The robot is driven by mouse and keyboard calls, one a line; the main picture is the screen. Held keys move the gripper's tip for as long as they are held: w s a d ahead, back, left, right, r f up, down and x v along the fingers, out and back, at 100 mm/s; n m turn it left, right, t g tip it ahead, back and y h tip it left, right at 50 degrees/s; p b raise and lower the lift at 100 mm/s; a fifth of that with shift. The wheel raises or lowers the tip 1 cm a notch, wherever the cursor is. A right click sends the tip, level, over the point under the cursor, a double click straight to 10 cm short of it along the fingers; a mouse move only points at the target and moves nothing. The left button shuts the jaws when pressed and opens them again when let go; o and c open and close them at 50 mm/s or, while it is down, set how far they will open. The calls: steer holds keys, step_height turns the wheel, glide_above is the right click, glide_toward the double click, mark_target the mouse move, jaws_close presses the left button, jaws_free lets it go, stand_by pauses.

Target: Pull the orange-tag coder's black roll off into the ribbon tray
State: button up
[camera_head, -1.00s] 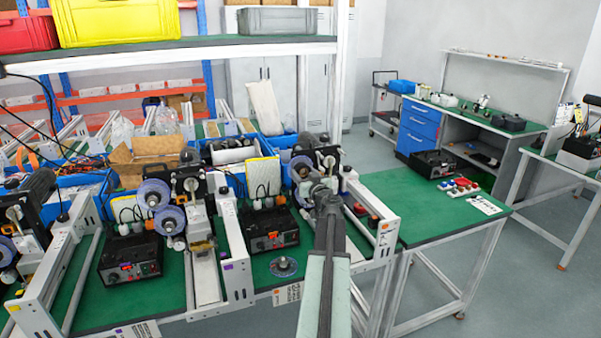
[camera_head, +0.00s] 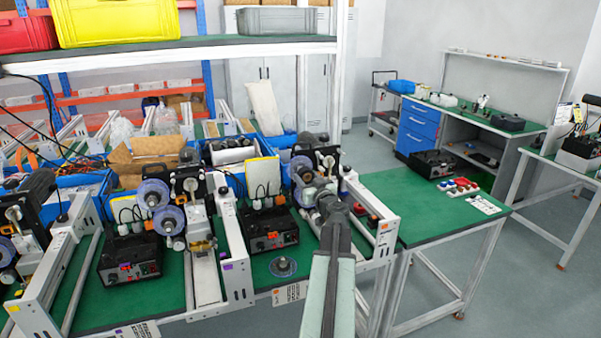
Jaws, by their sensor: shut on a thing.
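The orange-tag coder (camera_head: 325,158) stands at the right end of the row, beside a rail end with an orange tag (camera_head: 383,227).
A black control box (camera_head: 268,230) with an orange tag stands left of my arm. A loose disc (camera_head: 283,266) lies on the green bench top. Another coder with two blue-grey rolls (camera_head: 153,193) stands further left. The green table (camera_head: 420,220) at right is mostly clear.

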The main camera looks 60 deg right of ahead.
steer(key=shift+s+a, duration=0.3)
steer(key=shift+s, duration=0.05)
steer(key=shift+s, duration=0.1)
steer(key=v, duration=0.2)
steer(key=shift+s+a, duration=0.3)
steer(key=shift+s, duration=0.1)
